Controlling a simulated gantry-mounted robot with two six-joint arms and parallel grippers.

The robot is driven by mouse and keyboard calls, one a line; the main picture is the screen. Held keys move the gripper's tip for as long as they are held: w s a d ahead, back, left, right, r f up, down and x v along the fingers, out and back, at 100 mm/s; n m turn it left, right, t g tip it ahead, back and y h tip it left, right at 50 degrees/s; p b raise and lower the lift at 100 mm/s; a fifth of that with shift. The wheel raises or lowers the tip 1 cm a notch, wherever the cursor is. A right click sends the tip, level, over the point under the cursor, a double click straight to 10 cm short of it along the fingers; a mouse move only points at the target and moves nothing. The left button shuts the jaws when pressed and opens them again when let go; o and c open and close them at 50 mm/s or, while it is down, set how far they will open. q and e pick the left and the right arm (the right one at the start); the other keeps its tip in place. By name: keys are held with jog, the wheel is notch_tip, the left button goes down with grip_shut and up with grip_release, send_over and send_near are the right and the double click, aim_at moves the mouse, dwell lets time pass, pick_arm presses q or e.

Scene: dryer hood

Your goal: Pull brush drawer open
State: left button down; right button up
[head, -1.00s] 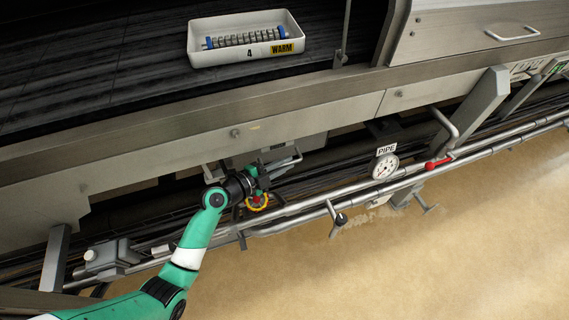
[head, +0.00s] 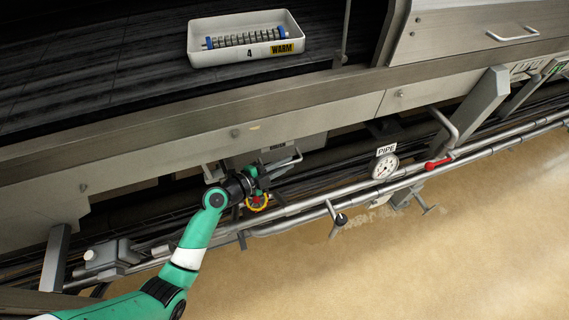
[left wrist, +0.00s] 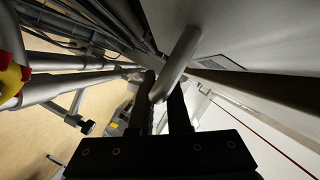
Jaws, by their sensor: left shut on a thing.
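The brush drawer (head: 300,146) is a grey metal box under the long machine frame, with a bar handle (head: 287,163) on its front. My left gripper (head: 262,177) is at this handle, just below the drawer front. In the left wrist view, the fingers (left wrist: 166,104) are shut on the rounded metal handle bar (left wrist: 181,52), which runs up to the grey drawer front (left wrist: 232,38). The gripper hides part of the drawer and handle in the head view. My right gripper is not in view.
A yellow and red round valve wheel (head: 257,202) sits close below my left gripper. Pipes (head: 300,212), a gauge marked PIPE (head: 384,167) and a red-handled lever (head: 438,163) run to the right. A white tray marked WARM (head: 246,44) rests on the dark belt above. The tan floor is clear.

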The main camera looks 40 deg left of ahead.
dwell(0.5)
pick_arm(q)
jog(key=s+d+p, duration=0.2)
jog(key=s+d, duration=0.1)
jog(key=d, duration=0.4)
jog(key=s+d+p, duration=0.3)
jog(key=s+d, duration=0.1)
jog(key=d, duration=0.4)
jog(key=shift+s, duration=0.2)
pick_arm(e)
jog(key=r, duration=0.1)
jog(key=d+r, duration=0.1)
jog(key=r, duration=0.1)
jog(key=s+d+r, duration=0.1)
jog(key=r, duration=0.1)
pick_arm(q)
jog(key=shift+d, duration=0.1)
jog(key=c, duration=0.9)
grip_release()
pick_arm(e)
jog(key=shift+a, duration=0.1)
